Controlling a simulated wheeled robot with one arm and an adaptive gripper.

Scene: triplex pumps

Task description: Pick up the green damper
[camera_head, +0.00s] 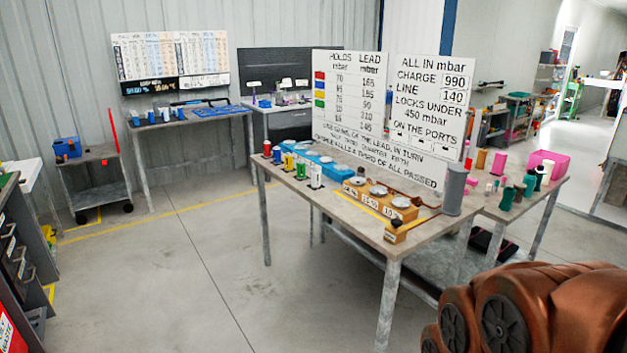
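A small green cylinder (301,169), which looks like the green damper, stands upright near the left front edge of the middle table (340,205). It is in a row with a red one (267,148), a blue one (277,155), a yellow one (289,162) and a white one (316,177). Larger dark green cylinders (507,198) stand on the table at the right. My gripper is not in view.
Two lettered boards (347,105) (432,105) stand on the middle table. A blue tray with round discs (313,158), a box with discs (378,198) and a grey cylinder (454,190) are also there. The floor (190,270) left of the table is clear.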

